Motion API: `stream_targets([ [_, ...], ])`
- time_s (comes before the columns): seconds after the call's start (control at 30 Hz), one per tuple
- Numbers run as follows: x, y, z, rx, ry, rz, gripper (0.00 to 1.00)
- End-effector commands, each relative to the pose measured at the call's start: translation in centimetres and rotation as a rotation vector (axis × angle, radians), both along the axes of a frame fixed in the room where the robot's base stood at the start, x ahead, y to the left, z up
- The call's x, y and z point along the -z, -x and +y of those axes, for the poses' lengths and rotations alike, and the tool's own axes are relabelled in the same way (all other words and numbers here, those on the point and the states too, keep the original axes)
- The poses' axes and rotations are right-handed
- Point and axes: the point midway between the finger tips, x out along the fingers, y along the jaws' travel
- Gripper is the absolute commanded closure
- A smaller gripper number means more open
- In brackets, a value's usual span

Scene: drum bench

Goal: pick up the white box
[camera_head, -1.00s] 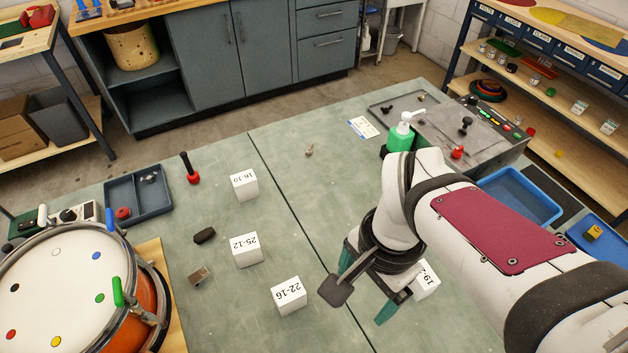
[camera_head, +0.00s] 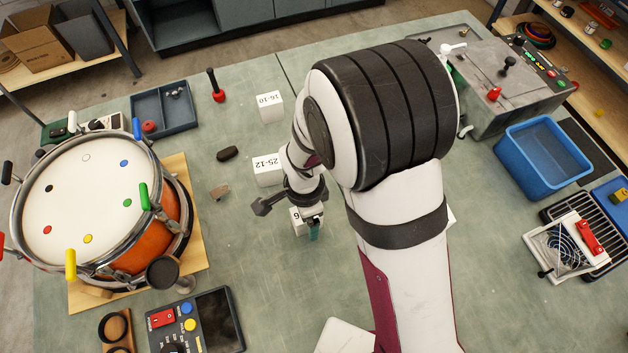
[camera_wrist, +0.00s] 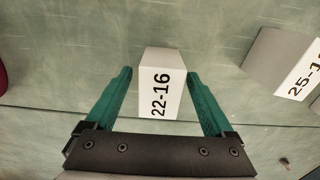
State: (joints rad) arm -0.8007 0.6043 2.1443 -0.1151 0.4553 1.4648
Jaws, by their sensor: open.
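Several white boxes with printed numbers stand on the green bench. The box marked 22-16 (camera_wrist: 161,86) is in the middle of the wrist view, between my two green fingers. In the head view that box (camera_head: 298,226) is partly hidden by my gripper (camera_head: 306,224). My gripper (camera_wrist: 160,79) is open, with a finger on each side of the box and a narrow gap showing at both sides. The box marked 25-12 (camera_head: 266,171) stands just behind it, and at the right in the wrist view (camera_wrist: 284,62). The box marked 16-10 (camera_head: 269,106) is farther back.
A drum (camera_head: 85,205) on a wooden board stands at the left. A grey tray (camera_head: 180,121), a red-based handle (camera_head: 218,95) and a dark lump (camera_head: 228,153) lie behind. A blue bin (camera_head: 540,158) and a control panel (camera_head: 500,85) are at the right.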

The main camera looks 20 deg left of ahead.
Motion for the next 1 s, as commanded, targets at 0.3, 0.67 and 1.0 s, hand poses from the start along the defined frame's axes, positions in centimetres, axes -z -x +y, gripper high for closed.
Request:
stream_targets([
  [0.3,0.60,-0.01,0.01,0.000,-0.001,-0.001,0.21],
  [0.67,0.56,-0.02,0.01,0.000,-0.001,-0.001,0.86],
  [1.0,0.50,-0.03,0.01,0.000,-0.001,-0.001,1.00],
])
